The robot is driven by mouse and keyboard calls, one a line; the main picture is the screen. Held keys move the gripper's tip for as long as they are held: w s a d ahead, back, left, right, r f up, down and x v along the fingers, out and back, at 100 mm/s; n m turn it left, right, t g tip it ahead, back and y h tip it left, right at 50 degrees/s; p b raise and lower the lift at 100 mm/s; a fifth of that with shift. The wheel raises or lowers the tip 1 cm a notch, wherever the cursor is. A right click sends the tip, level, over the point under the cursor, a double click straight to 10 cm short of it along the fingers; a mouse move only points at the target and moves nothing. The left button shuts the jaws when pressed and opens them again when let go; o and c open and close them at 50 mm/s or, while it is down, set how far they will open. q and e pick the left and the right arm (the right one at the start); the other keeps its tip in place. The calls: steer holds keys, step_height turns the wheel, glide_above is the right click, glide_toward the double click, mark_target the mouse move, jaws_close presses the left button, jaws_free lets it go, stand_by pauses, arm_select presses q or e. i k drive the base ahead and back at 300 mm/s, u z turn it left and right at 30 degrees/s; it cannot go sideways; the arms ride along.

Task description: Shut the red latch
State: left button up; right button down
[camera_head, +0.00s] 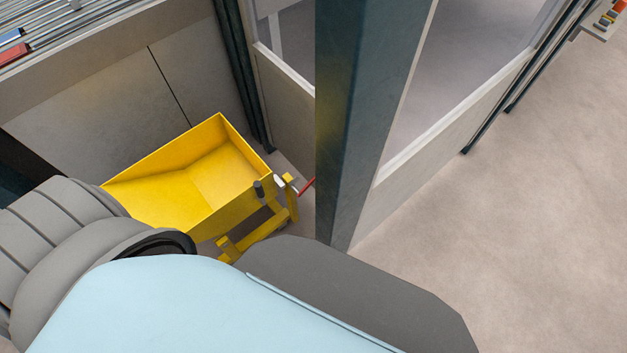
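A thin red bar (307,187) shows beside the yellow tipping bin (225,175), near the bin's right corner. Its right end meets the edge of the dark post (345,120), so I cannot tell whether more of it is hidden there. I cannot tell from this view whether it is the latch, or whether it is open or shut. A black grip (259,190) and a pale part (279,182) sit close to it on the bin's frame. Neither of my grippers is in view.
My own grey and light blue body parts cover the lower left and hide the bin's near side. Grey panels (130,90) stand behind the bin. A framed barrier (450,120) runs right of the post. The floor (500,230) at right is clear.

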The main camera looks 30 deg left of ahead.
mark_target(307, 187)
steer(key=z, duration=0.4)
steer(key=k, duration=0.95)
steer(key=z, duration=0.85)
steer(key=i, duration=1.2)
steer(key=u, duration=0.45)
steer(key=i, duration=0.8)
steer(key=u, duration=1.35)
steer(key=i, duration=0.45)
steer(key=u, duration=0.4)
